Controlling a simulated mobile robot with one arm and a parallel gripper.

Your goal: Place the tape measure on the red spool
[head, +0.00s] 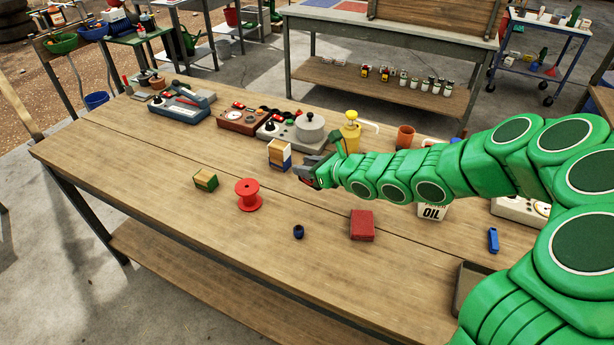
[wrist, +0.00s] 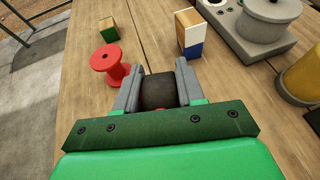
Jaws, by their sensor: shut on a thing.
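The red spool (head: 248,195) stands upright on the wooden workbench (head: 135,165), with nothing on its top. It also shows in the wrist view (wrist: 110,67), left of my fingers. My gripper (head: 313,172) is above the bench, to the right of the spool in the head view. In the wrist view its two grey fingers are shut on a dark, rounded thing, which looks like the tape measure (wrist: 157,90). In the head view the held thing is mostly hidden by my gripper.
A green-sided wooden block (head: 205,180) stands left of the spool. A white-and-blue wooden block (head: 280,154) stands behind it. A small dark blue piece (head: 298,231) and a red box (head: 362,225) lie in front. Grey equipment (head: 295,130) and a yellow pump can (head: 350,135) stand at the back.

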